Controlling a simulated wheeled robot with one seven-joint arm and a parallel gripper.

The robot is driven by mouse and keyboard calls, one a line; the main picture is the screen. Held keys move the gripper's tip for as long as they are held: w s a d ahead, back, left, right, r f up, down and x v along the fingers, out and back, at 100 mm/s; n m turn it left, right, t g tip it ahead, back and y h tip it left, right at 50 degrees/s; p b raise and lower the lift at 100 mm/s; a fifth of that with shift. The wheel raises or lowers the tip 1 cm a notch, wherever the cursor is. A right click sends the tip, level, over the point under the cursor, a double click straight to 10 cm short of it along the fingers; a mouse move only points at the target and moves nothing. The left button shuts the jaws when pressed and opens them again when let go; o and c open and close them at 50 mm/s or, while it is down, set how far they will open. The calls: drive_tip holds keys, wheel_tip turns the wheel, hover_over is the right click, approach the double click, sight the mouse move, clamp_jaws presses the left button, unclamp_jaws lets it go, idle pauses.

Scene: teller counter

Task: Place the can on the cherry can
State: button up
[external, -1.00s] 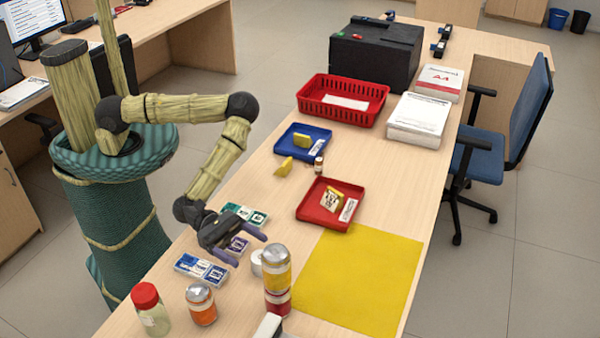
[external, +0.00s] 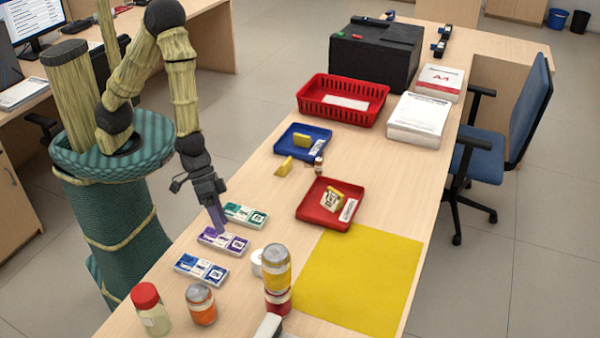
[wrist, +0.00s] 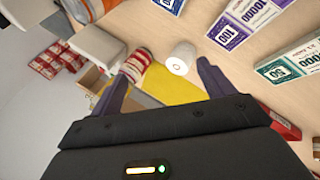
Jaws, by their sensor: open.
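A can with a yellow-orange label (external: 277,268) stands upright on top of a red-labelled can (external: 278,302), at the left edge of the yellow mat; the red one looks like the cherry can. The two are in line and touching. My gripper (external: 217,222) is apart from them, up and left, pointing down over the purple note cards. In the wrist view, my gripper (wrist: 157,78) is open with nothing between its fingers. A red-and-white can (wrist: 137,64) shows beyond the left finger; its label is too small to read.
An orange-labelled can (external: 201,304) and a red-lidded jar (external: 150,308) stand at the front left. A white roll (external: 257,263) sits beside the stack. Note cards (external: 201,268) lie below my gripper. A red tray (external: 312,212) is farther back. The yellow mat (external: 358,280) is clear.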

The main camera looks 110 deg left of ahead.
drive_tip(key=s+a+r+m+g+y, duration=0.3)
drive_tip(key=s+a+r+m, duration=0.4)
drive_tip(key=s+a+r, duration=0.3)
drive_tip(key=s, duration=0.3)
drive_tip(key=shift+s+a+r+g+y, duration=0.2)
drive_tip(key=shift+s+g+y, duration=0.1)
drive_tip(key=shift+s, duration=0.05)
